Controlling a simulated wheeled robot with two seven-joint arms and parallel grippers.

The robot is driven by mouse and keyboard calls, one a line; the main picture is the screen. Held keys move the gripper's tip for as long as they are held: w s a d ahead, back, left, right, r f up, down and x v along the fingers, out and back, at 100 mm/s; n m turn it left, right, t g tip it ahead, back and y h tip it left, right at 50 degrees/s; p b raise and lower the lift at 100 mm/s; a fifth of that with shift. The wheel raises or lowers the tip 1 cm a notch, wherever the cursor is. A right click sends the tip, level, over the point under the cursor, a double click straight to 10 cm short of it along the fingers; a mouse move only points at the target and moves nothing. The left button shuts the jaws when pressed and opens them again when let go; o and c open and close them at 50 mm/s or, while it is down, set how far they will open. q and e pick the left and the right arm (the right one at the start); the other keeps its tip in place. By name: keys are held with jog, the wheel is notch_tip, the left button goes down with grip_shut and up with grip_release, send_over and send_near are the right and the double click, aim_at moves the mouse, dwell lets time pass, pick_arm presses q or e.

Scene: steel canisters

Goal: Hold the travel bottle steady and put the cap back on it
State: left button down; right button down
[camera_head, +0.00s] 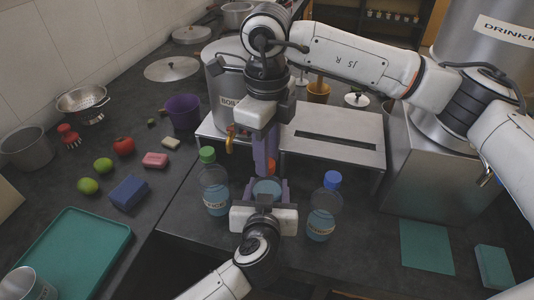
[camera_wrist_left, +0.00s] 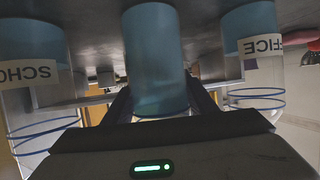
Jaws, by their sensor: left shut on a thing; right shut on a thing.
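The travel bottle (camera_head: 267,188) stands at the front of the counter, blue liquid showing through its uncapped top. It also shows upside down in the left wrist view (camera_wrist_left: 155,60). My left gripper (camera_head: 266,193) is shut around it, one finger on each side. My right gripper (camera_head: 267,166) comes down from above, just behind the bottle's mouth in the picture. It is shut on an orange cap (camera_head: 271,168), mostly hidden by its fingers. The cap appears apart from the bottle, but the exact gap is hard to tell.
A green-capped bottle (camera_head: 214,185) stands close on the left and a blue-capped bottle (camera_head: 325,205) on the right. A steel stand (camera_head: 335,140) and a large pot (camera_head: 222,90) are behind. A teal tray (camera_head: 75,262) lies at left.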

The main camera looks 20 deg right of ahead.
jog(key=m, duration=1.4)
jog(key=shift+m, duration=0.3)
jog(key=c, duration=1.4)
grip_release()
notch_tip(320, 180, up, 12)
